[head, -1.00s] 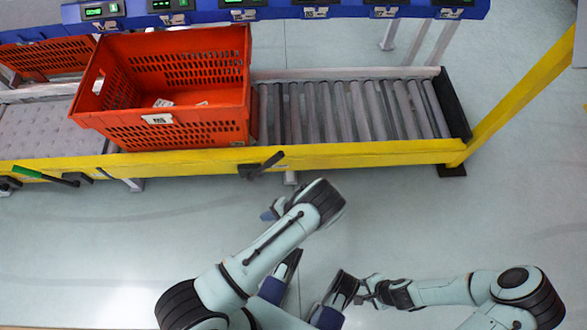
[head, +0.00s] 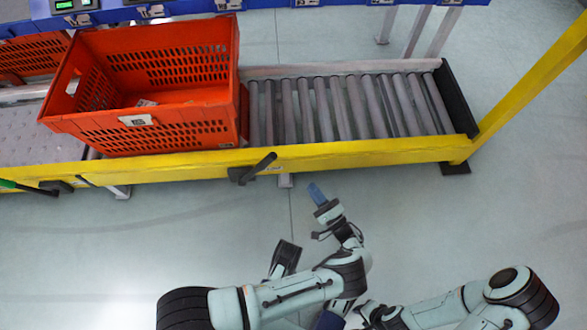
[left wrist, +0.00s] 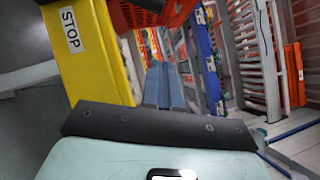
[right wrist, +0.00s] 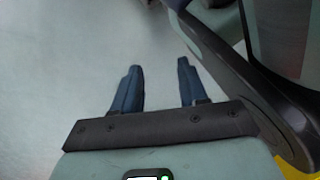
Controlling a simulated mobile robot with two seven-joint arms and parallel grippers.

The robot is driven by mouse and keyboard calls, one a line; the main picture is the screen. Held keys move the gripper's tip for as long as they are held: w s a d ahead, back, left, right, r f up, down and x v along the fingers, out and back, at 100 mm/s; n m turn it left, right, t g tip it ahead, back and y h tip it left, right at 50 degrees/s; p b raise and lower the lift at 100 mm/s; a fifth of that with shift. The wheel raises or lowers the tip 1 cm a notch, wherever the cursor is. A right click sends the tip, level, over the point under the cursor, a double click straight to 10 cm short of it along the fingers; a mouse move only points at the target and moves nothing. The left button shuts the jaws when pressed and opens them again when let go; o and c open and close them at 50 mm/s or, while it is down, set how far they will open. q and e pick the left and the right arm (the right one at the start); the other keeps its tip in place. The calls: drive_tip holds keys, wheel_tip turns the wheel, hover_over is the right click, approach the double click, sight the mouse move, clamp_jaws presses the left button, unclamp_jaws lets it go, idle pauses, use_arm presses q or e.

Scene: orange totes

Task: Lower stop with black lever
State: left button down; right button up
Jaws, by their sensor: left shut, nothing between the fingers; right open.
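The black lever (head: 258,168) sticks up and to the right from a dark mount on the front of the yellow rail, in the head view. My left gripper (head: 317,193) is below and to the right of it, apart from it, pointing up toward the rail. In the left wrist view its blue fingers (left wrist: 164,85) are together with nothing between them, beside the yellow rail with a STOP label (left wrist: 71,30); I cannot make out the lever there. My right gripper's fingers (right wrist: 156,88) are open and empty over bare floor; in the head view it is largely hidden.
An orange tote (head: 190,135) stands on the conveyor left of the bare rollers (head: 345,110). The yellow rail (head: 350,155) runs along the front. A lever with a green grip (head: 20,187) is at far left. The floor in front of the rail is free.

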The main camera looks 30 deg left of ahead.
use_arm(q)
drive_tip(key=s+a+r+b+x, duration=0.1)
drive_tip(key=s+x, duration=0.1)
drive_tip(key=x, duration=1)
drive_tip(key=shift+s+a, duration=0.15)
drive_tip(key=shift+a, duration=0.15)
use_arm(e)
drive_tip(key=shift+s+d+f+g, duration=0.1)
drive_tip(key=shift+s+f+g, duration=0.15)
drive_tip(key=shift+s, duration=0.35)
drive_tip(key=shift+s+d+f+g, duration=0.15)
drive_tip(key=shift+s+f, duration=0.15)
drive_tip(key=shift+s, duration=0.25)
drive_tip(key=shift+w+a+r, duration=0.1)
drive_tip(key=shift+a, duration=0.05)
